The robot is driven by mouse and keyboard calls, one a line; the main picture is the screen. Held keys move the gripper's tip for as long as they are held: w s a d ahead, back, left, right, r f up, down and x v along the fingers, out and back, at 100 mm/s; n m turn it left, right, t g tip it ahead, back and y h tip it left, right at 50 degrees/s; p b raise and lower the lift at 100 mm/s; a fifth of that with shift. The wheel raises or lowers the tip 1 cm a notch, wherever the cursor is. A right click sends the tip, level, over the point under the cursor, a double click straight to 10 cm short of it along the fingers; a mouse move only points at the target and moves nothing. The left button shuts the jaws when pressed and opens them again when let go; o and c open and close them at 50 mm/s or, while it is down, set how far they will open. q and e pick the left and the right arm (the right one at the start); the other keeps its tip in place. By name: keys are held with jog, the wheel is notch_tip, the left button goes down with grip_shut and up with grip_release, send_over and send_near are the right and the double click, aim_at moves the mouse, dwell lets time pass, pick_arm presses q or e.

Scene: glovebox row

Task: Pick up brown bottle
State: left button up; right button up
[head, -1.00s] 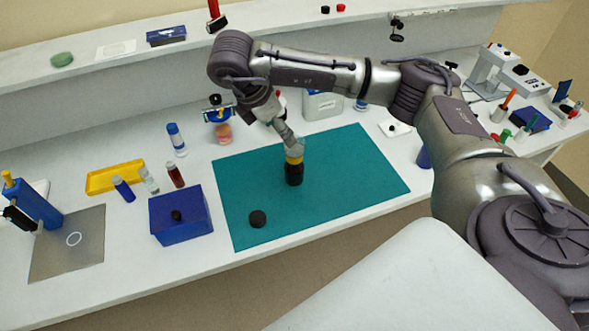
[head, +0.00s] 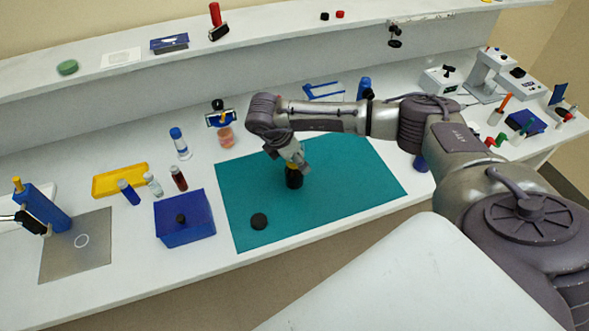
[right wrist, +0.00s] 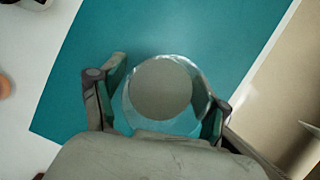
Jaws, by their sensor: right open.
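In the right wrist view my right gripper (right wrist: 160,108) is open, with one finger on each side of a round, glassy form with a grey centre (right wrist: 162,90), which appears to be the bottle from above. A gap shows at the left finger; contact at the right finger is unclear. My left gripper is not in view.
A black disc (head: 259,221) lies on the mat's front left part. A blue box (head: 185,218), small vials (head: 179,178) and a yellow tray (head: 120,179) stand left of the mat. The mat right of the bottle is clear. A shelf (head: 120,75) runs behind.

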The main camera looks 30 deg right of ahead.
grip_shut()
dwell(0.4)
